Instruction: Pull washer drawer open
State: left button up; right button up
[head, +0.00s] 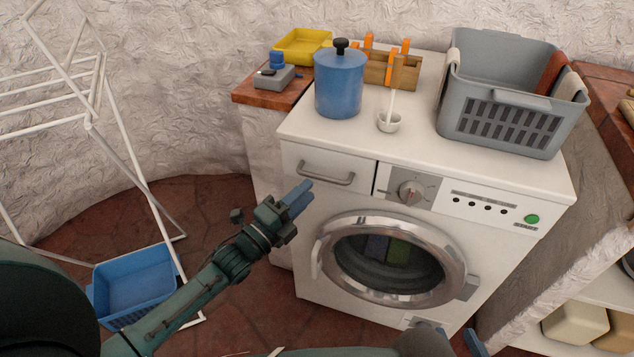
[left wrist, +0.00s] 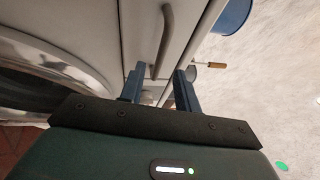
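The white washer (head: 300,225) has a closed drawer (head: 303,159) at its upper left front, flush with the panel. The drawer's grey bar handle (head: 326,180) also shows in the left wrist view (left wrist: 165,42). My left gripper (head: 300,195) is just in front of and slightly below the handle in the head view. In the left wrist view its blue fingers (left wrist: 159,85) are apart and empty, with the handle's near end lined up between them; contact cannot be told. My right gripper (head: 452,334) is low at the bottom edge, partly cut off, its blue fingers apart.
The round door (head: 460,265) is shut below the drawer. A drying rack (head: 130,155) and blue bin (head: 135,282) stand left.

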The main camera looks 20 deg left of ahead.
pick_arm(q)
jog(key=shift+x, duration=2.35)
grip_shut()
